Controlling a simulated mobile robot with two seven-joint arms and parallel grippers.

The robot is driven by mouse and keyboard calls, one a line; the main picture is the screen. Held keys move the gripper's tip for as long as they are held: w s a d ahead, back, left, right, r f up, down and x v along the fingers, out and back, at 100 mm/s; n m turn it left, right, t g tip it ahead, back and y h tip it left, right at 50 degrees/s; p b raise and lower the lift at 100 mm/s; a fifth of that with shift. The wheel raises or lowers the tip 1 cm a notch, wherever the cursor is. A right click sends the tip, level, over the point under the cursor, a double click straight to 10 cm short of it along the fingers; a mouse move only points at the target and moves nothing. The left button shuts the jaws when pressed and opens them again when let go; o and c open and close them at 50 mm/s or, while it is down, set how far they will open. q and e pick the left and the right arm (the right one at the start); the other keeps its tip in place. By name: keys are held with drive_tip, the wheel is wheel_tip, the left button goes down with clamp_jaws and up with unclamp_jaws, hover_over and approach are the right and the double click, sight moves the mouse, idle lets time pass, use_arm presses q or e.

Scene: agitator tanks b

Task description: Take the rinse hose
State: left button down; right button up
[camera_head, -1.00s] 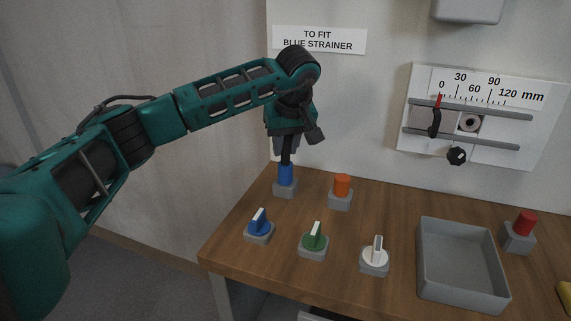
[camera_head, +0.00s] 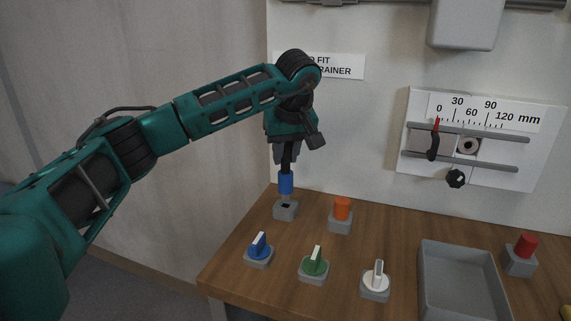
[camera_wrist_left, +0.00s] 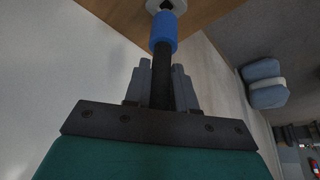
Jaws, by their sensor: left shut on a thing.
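My left gripper (camera_head: 287,156) is shut on a black rod with a blue collar (camera_head: 286,183). The rod hangs upright, and a pale narrower part below the collar reaches down to a grey block (camera_head: 285,211) with a dark opening on top. I cannot tell whether the tip is still inside the opening. In the left wrist view the black rod (camera_wrist_left: 162,80) runs between my grey fingers, with the blue collar (camera_wrist_left: 163,32) beyond them and a pale disc past it. No hose line is seen, so I cannot tell if this piece is the rinse hose. My right gripper is out of view.
On the wooden bench stand an orange-topped block (camera_head: 341,214), blue (camera_head: 259,247), green (camera_head: 314,262) and white (camera_head: 376,277) knobs, a grey tray (camera_head: 465,284) and a red-topped block (camera_head: 522,252). A partly covered label (camera_head: 345,67) and a scale panel (camera_head: 485,140) are on the wall.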

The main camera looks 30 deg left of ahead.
use_arm(q)
wheel_tip(320, 180, up, 16)
drive_tip(key=p, duration=0.2)
drive_tip(key=shift+r+p, duration=0.25)
drive_tip(key=shift+p, duration=0.1)
drive_tip(key=c, duration=1.4)
unclamp_jaws()
drive_tip(key=shift+c, duration=0.2)
clamp_jaws()
